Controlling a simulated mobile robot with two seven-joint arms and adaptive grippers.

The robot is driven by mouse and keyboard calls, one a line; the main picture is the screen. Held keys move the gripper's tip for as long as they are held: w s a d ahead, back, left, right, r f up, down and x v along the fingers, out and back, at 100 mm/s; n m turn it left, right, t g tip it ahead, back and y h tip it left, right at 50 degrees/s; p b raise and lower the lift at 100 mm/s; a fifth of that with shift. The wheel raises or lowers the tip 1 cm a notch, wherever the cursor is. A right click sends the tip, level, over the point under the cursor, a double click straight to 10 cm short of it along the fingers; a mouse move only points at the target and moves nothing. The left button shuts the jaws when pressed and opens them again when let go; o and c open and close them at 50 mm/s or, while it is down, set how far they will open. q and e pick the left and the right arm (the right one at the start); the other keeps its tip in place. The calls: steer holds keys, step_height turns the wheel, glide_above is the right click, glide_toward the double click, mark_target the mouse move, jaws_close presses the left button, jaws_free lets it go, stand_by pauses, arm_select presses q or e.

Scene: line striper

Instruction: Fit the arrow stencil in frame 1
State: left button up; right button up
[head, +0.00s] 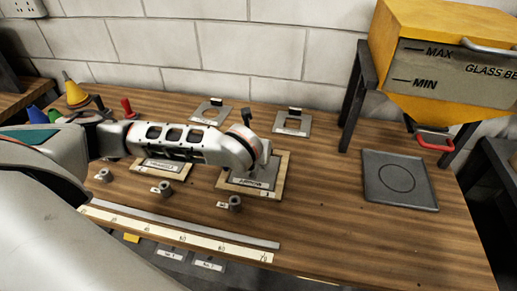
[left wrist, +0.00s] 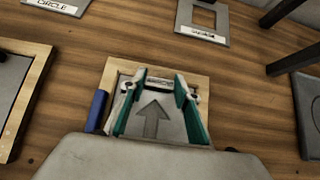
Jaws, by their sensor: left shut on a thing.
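The arrow stencil (left wrist: 153,120) is a grey plate with an arrow-shaped cutout; it also shows in the head view (head: 262,177). My left gripper (left wrist: 158,88) is shut on it, with its teal fingers at the plate's two sides. The wooden frame (left wrist: 115,68) lies under and around the stencil; in the head view its pale border (head: 282,168) shows around the plate. I cannot tell whether the plate is seated flat in the frame or slightly above it. My wrist hides the near part of both in the left wrist view. My right gripper is not in view.
Another wooden frame (head: 135,170) holds a plate to the left. Circle (head: 198,116) and square (head: 280,129) stencils lie behind. Small metal cylinders (head: 235,202) and a long ruler (head: 180,232) are in front. A dark tray (head: 425,198) and yellow hopper (head: 420,35) stand right.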

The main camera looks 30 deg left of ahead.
arm_select(q)
steer(key=o, duration=1.2)
steer(key=shift+c, duration=1.2)
steer(key=shift+v, duration=4)
steer(key=shift+s, duration=0.1)
